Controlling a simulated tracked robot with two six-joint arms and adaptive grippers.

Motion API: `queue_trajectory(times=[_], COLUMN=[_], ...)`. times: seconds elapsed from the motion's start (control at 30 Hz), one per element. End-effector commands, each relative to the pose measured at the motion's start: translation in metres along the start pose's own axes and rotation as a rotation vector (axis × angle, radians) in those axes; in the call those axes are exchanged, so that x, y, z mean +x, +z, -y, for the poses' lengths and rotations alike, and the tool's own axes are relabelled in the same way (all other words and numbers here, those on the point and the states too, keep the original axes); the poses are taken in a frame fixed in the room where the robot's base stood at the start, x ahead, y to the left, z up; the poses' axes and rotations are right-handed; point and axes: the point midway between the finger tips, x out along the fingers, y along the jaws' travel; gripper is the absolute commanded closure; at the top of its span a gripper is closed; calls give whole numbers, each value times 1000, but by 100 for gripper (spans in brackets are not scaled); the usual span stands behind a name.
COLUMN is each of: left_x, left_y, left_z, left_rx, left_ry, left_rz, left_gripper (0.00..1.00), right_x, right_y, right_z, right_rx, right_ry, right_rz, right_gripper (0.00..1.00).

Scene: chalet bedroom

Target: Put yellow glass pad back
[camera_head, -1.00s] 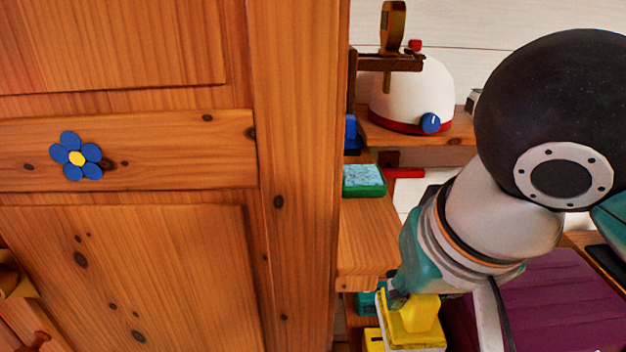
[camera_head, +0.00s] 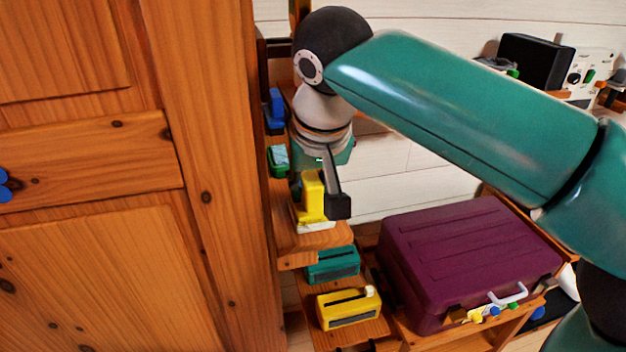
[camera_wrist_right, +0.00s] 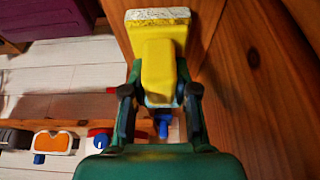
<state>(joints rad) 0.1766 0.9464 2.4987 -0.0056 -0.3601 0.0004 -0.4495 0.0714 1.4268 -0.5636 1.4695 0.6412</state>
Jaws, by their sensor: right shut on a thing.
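The yellow glass pad (camera_head: 311,207) is a yellow block with a raised yellow grip and a whitish pad face underneath. My right gripper (camera_head: 326,190) is shut on its grip. The pad is upright, at the front part of a wooden shelf (camera_head: 313,243); I cannot tell if it touches the wood. In the right wrist view the pad (camera_wrist_right: 157,33) sits beyond my right gripper's fingers (camera_wrist_right: 160,98), one on each side of the grip. My left gripper is not in view.
A green pad (camera_head: 278,161) lies farther back on the shelf. A teal box (camera_head: 332,265) and a yellow box (camera_head: 346,309) stand lower down. A purple case (camera_head: 455,255) is at right. The wooden cabinet (camera_head: 215,150) borders the shelf at left.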

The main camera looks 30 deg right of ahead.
Motion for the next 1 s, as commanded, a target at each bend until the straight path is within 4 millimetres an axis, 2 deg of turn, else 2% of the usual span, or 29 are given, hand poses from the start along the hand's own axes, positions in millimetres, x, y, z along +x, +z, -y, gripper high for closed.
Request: queue_trajectory(times=[0.17, 0.2, 0.3, 0.33, 0.67, 0.77, 0.93, 1.0], left_x=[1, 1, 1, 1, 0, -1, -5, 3], left_y=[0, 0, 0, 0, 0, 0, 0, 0], left_z=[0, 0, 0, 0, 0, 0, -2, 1], left_rx=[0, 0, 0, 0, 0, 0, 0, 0], left_ry=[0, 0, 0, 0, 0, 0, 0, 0], left_rz=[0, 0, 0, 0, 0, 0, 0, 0], left_gripper=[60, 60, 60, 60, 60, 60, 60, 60], right_x=[1, 1, 1, 1, -1, -8, -33, -35], right_y=[2, 2, 2, 2, 1, 1, 0, 18], right_z=[0, 0, 0, 1, 1, 1, 1, 1], right_rx=[-1, -2, -1, -2, -1, -1, -1, -5], right_ry=[1, 1, 1, 1, 0, 0, -2, -3], right_rz=[3, 3, 3, 3, 2, 1, -1, 0], right_gripper=[100, 65, 48, 47, 47, 47, 47, 47])
